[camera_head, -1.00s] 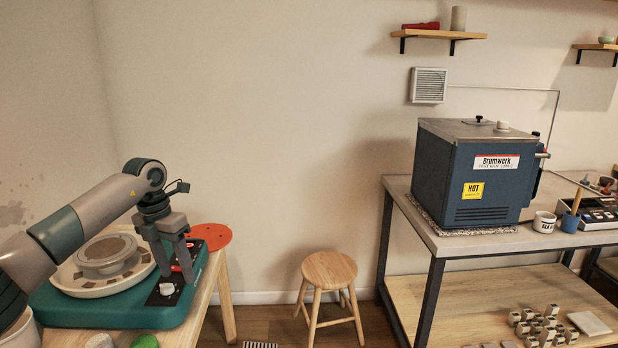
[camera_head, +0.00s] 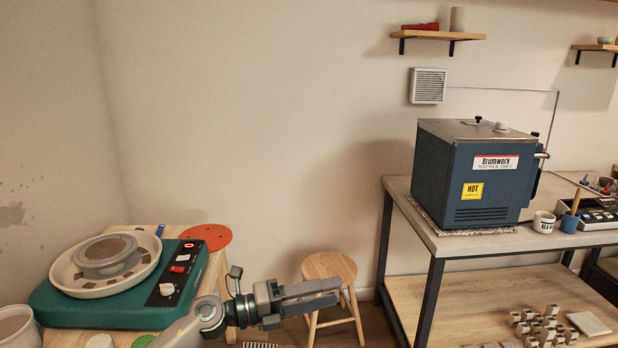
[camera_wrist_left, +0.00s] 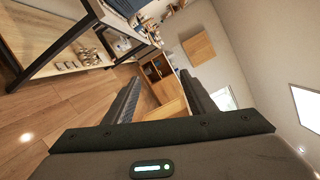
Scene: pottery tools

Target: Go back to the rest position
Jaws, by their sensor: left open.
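My left gripper (camera_head: 338,293) is open and empty in the head view. It points to the right, in front of the wooden stool and right of the wheel table. In the left wrist view its two dark fingers (camera_wrist_left: 158,98) stand apart with nothing between them. My right gripper is in neither view.
A green pottery wheel (camera_head: 110,312) stands on a wooden table at left, with a red disc (camera_head: 205,237) behind it. A round stool (camera_head: 328,265) stands behind my gripper. A blue kiln (camera_head: 470,175) sits on a metal-framed bench (camera_head: 440,242) at right.

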